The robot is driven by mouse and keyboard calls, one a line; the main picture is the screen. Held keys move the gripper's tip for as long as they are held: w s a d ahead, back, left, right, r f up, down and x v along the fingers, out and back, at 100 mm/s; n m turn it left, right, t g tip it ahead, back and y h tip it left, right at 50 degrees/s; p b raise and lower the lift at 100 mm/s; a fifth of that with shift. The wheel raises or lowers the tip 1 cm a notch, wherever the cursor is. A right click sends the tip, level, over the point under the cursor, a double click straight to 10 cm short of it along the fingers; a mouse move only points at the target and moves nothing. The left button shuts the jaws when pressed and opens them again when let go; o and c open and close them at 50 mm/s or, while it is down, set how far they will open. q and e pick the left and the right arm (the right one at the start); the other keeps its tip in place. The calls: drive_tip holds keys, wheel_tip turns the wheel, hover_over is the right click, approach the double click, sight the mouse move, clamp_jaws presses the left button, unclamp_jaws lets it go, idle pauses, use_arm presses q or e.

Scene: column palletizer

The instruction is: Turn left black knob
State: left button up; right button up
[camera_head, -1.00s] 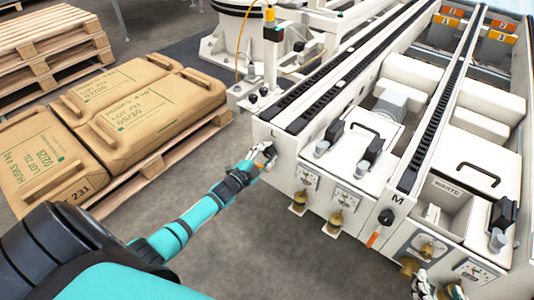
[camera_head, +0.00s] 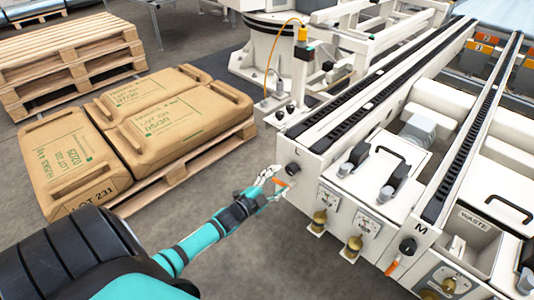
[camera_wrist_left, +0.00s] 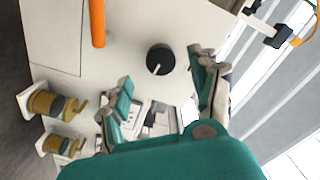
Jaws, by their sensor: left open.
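The left black knob (camera_head: 292,168) sits on the white front panel below the letter L. In the left wrist view the round black knob (camera_wrist_left: 160,59) has a white pointer mark and an orange bar (camera_wrist_left: 97,22) beside it. My left gripper (camera_head: 276,183) is open in front of the panel, just left of and below the knob. In the left wrist view the knob lies ahead, between the open fingers (camera_wrist_left: 165,78) and beyond them. I see no contact with it. My right gripper is out of view.
A second black knob (camera_head: 408,246) is by the letter M. Brass valves (camera_head: 320,217) and gauges (camera_head: 368,224) stick out along the panel front. Stacked sacks (camera_head: 150,115) on a pallet stand at the left. Grey floor lies between the pallet and the machine.

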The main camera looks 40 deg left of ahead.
use_arm(q)
drive_tip(key=s, duration=0.6)
drive_tip(key=shift+a, duration=0.25)
